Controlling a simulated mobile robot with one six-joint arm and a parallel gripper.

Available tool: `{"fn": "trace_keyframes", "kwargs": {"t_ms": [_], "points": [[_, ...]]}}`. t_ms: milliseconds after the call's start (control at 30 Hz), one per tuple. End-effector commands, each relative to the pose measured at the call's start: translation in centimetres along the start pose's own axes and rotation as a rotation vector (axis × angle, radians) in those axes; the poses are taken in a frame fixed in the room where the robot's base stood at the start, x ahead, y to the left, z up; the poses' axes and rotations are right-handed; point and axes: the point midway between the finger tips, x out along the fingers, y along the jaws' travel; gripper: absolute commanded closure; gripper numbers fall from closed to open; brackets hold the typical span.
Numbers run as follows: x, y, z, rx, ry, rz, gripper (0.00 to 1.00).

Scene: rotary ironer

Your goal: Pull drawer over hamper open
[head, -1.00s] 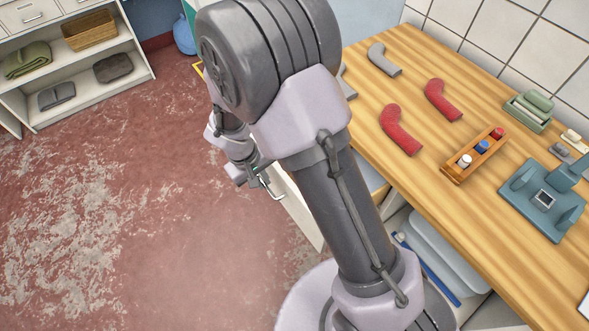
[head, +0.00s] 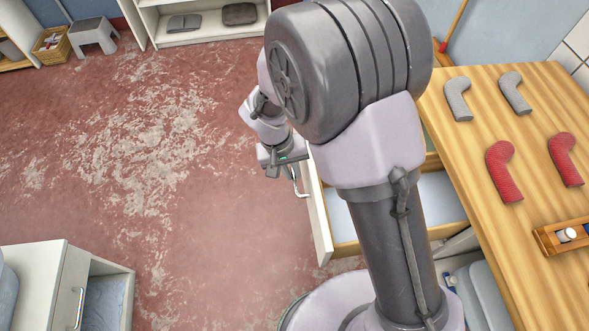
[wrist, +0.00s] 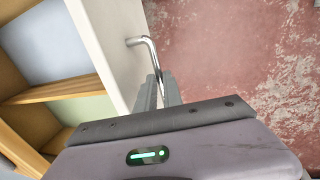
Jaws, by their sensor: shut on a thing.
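The drawer under the wooden table stands pulled out, its pale blue inside (head: 348,218) showing behind its white front panel (head: 320,225). My arm covers part of it. In the wrist view the white front (wrist: 108,45) runs along the left and the drawer's inside (wrist: 45,38) is open with wooden sides. My gripper (head: 294,176) is shut on the metal bar handle (head: 301,193) at the outer face. In the wrist view its fingers (wrist: 158,92) meet the handle (wrist: 143,42). I cannot make out for sure which thing is the hamper.
The wooden table (head: 462,140) holds red and grey curved pieces and a small rack (head: 562,236). A pale tub (head: 485,295) sits beneath it. A white cabinet (head: 35,280) stands at lower left. The red floor left of the drawer is clear.

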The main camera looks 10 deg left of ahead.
Motion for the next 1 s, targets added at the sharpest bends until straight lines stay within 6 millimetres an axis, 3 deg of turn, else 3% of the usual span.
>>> {"fn": "trace_keyframes", "kwargs": {"t_ms": [67, 100, 133, 500, 567, 900, 1000], "points": [[0.1, 0.0, 0.0, -0.001, 0.000, 0.000, 1.00], [0.1, 0.0, 0.0, -0.001, 0.000, 0.000, 0.87], [0.1, 0.0, 0.0, -0.001, 0.000, 0.000, 0.81], [-0.8, 0.1, -0.1, 0.000, 0.002, 0.000, 0.80], [-2.0, 0.1, -0.1, 0.000, 0.002, 0.000, 0.80], [-13.3, 0.1, -0.1, 0.000, 0.003, -0.001, 0.80], [-15.5, 0.1, 0.0, -0.001, 0.002, -0.001, 0.80]]}}
